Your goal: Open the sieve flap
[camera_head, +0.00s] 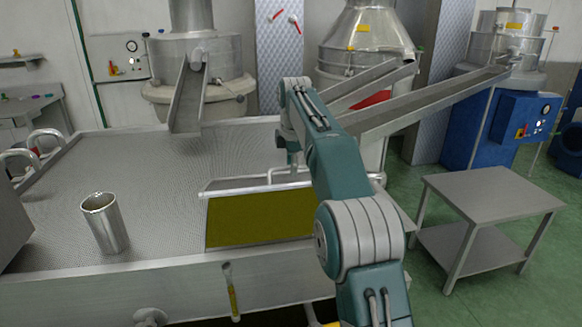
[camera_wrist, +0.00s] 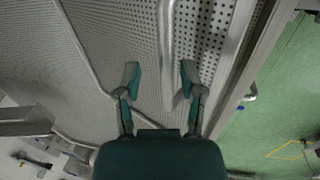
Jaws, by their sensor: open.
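The sieve is a wide grey perforated bed (camera_head: 130,165) in a metal tank. A rectangular gap at its front right shows olive-yellow liquid (camera_head: 255,222). A pale bar handle (camera_head: 245,188) runs along the gap's far edge; I cannot tell how far the flap there is raised. In the wrist view the bar (camera_wrist: 166,50) passes between my fingers, with a panel of larger holes (camera_wrist: 208,40) to its right. My gripper (camera_wrist: 159,76) is open around the bar's line, not closed on it. In the head view my arm hides part of the handle and gap.
A shiny metal cup (camera_head: 106,225) stands on the bed at the front left. Chutes (camera_head: 188,98) come down from the machines behind. A low steel table (camera_head: 493,200) stands at the right on green floor. The tank's front rim (camera_head: 150,280) borders the gap.

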